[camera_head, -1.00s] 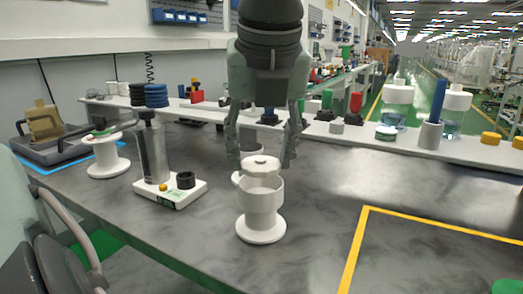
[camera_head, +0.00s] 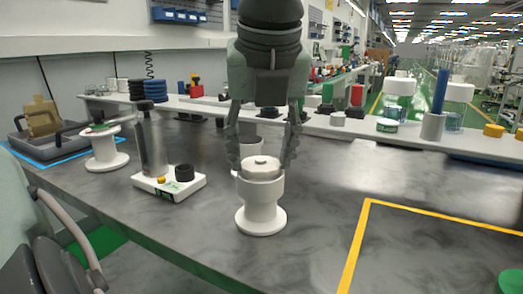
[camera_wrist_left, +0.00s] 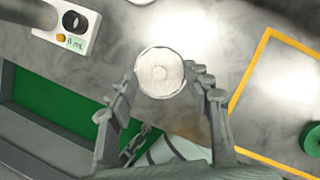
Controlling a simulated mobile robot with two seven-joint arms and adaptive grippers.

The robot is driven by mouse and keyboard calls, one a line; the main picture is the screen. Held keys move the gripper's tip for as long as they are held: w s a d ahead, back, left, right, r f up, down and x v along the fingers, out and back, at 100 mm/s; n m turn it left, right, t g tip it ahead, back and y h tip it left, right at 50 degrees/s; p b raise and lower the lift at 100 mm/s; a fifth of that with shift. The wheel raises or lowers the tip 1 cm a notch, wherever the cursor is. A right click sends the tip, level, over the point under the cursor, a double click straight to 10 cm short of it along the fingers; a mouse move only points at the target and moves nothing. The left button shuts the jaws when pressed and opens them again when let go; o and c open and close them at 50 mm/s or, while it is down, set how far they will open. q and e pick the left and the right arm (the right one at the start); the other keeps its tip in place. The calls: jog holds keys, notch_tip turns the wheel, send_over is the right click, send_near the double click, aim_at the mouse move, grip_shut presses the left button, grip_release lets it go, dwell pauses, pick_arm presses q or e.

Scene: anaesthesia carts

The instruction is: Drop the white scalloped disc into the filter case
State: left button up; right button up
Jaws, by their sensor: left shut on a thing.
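The filter case (camera_head: 262,212) is a white cup on a stem with a round foot, upright on the grey table in the head view. The white scalloped disc (camera_head: 260,163) lies level in its open top, about at the rim; how deep it sits I cannot tell. My left gripper (camera_head: 263,155) points down with its fingers on either side of the disc, shut on it. In the left wrist view the disc (camera_wrist_left: 160,72) shows from above between the fingertips (camera_wrist_left: 165,84), with a pale rim around it. My right gripper is not in view.
A white scale (camera_head: 168,186) with a grey cylinder and black ring stands to the left, near a white spool (camera_head: 106,152).

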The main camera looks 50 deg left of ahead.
pick_arm(q)
jog(key=o, duration=0.9)
jog(key=shift+c, duration=0.2)
jog(key=v, duration=1.2)
